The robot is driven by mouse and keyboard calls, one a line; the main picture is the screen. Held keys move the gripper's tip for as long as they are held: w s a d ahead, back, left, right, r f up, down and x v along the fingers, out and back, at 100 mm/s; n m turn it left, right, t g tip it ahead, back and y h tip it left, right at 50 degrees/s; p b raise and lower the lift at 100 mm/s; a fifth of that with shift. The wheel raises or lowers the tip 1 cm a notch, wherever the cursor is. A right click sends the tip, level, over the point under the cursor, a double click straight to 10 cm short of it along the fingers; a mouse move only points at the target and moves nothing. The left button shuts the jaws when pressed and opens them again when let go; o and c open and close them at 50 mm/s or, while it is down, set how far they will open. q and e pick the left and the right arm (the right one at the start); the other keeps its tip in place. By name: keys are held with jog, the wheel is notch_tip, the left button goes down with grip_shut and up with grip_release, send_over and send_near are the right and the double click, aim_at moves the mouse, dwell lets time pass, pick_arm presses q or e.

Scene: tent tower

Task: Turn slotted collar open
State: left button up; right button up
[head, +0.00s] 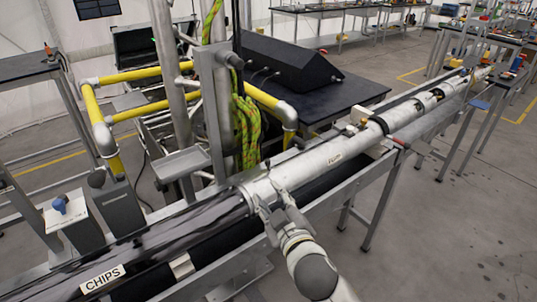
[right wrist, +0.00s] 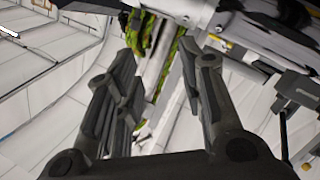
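A long pipe assembly runs diagonally through the head view, with a white section (head: 322,158) and a dark glossy section (head: 170,232). The two meet at a thin band (head: 246,198), close to my right gripper. I cannot tell for sure which part is the slotted collar. My right gripper (head: 272,208) is at the near side of the pipe, just right of that band; contact cannot be told. In the right wrist view its two dark fingers (right wrist: 160,85) are apart, with nothing visible held between them. My left gripper is not in view.
Metal rails (head: 335,190) run along the pipe. Yellow railing (head: 125,76), upright posts and a green-yellow rope (head: 246,125) stand behind it. The floor at right (head: 440,235) is clear.

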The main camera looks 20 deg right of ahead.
jog(key=w+a+r+n+t+y, duration=0.2)
jog(key=r, duration=0.3)
jog(key=w+a+r+n+t+y, duration=0.1)
jog(key=w+a+r+n+y, duration=0.1)
jog(key=a+r, duration=0.15)
jog(key=s+a+r+n+g+y, duration=0.2)
jog(key=a+r+n+g+y, duration=0.1)
jog(key=a+r+n+y, duration=1)
jog(key=n+g+h, duration=1.2)
jog(key=n+h, duration=0.4)
send_near(268, 160)
jog(key=p+x, duration=0.3)
jog(key=x, duration=0.4)
jog(key=shift+w+a+f, duration=0.1)
jog(key=shift+w+f, duration=0.05)
jog(key=shift+f, duration=0.25)
jog(key=shift+w+f, duration=0.2)
jog(key=shift+f, duration=0.3)
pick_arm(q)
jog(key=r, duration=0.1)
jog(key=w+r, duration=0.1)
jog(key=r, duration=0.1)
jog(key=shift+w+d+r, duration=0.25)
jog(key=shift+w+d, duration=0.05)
